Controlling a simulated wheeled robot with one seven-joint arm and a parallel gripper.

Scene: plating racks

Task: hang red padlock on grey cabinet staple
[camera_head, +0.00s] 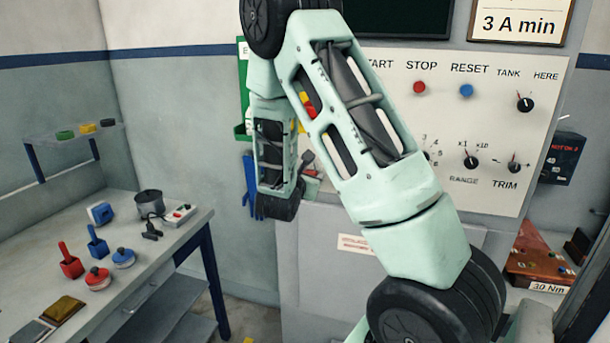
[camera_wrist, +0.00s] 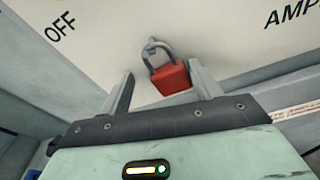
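The red padlock (camera_wrist: 171,78) shows in the wrist view against the pale cabinet front, with its grey shackle (camera_wrist: 155,56) up. The shackle meets a small grey staple (camera_wrist: 151,43), and the padlock appears to hang there, slightly tilted. Whether the shackle passes fully through the staple is hard to tell. My gripper (camera_wrist: 160,80) is open, one finger to the left of the padlock and one to the right. A gap shows at the left finger; the right finger is close to the padlock's edge. In the head view my arm hides the padlock and staple.
The grey cabinet (camera_head: 340,290) carries a control panel (camera_head: 450,120) with buttons and knobs. A workbench (camera_head: 150,260) at left holds red and blue items, a pot (camera_head: 149,203) and a small switch box (camera_head: 180,214). A wall shelf (camera_head: 75,145) is above it. Open floor shows between bench and cabinet.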

